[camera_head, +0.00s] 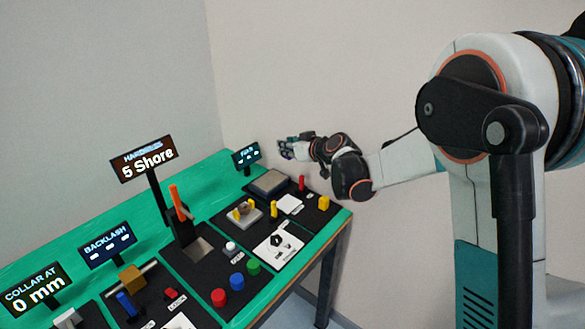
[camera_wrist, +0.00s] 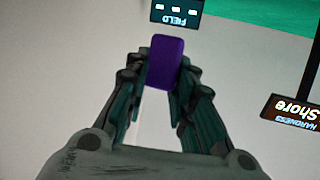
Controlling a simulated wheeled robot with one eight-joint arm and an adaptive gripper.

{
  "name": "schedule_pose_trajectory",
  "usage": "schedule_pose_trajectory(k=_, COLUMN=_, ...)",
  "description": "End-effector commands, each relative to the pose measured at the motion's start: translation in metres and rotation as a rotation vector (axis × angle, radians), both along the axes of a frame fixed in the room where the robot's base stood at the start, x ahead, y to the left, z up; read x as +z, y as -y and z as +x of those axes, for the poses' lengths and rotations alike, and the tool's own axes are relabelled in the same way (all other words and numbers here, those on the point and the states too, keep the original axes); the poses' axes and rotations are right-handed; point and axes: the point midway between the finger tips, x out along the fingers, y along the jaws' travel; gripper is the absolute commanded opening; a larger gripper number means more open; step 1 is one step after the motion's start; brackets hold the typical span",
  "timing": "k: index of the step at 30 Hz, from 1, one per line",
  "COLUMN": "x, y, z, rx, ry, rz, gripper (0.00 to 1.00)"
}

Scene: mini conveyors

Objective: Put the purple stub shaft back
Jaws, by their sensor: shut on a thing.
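My gripper (camera_head: 284,149) is held out in the air above the far right end of the green table. In the wrist view my gripper (camera_wrist: 161,90) is shut on the purple stub shaft (camera_wrist: 164,62), which shows as a purple block between the fingertips. In the head view the shaft is too small and dark to make out clearly. The shaft is clear of the table. I cannot tell which place on the table belongs to it.
The green table (camera_head: 215,171) carries black panels with several fixtures. The FIELD display (camera_head: 245,156) stands near my gripper, and the hardness display (camera_head: 142,158) stands farther left. Red, blue and green buttons (camera_head: 237,281) sit near the front edge. A wall is behind.

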Motion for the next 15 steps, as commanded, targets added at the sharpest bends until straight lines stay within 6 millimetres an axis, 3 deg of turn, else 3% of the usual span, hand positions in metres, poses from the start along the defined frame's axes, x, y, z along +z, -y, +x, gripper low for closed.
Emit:
schedule_pose_trajectory(k=9, x=0.001, y=0.064, z=-0.057, rx=-0.004, ry=-0.001, rz=0.0, gripper=0.0)
schedule_pose_trajectory(k=15, x=-0.015, y=0.076, z=-0.072, rx=-0.001, ry=0.0, rz=0.0, gripper=0.0)
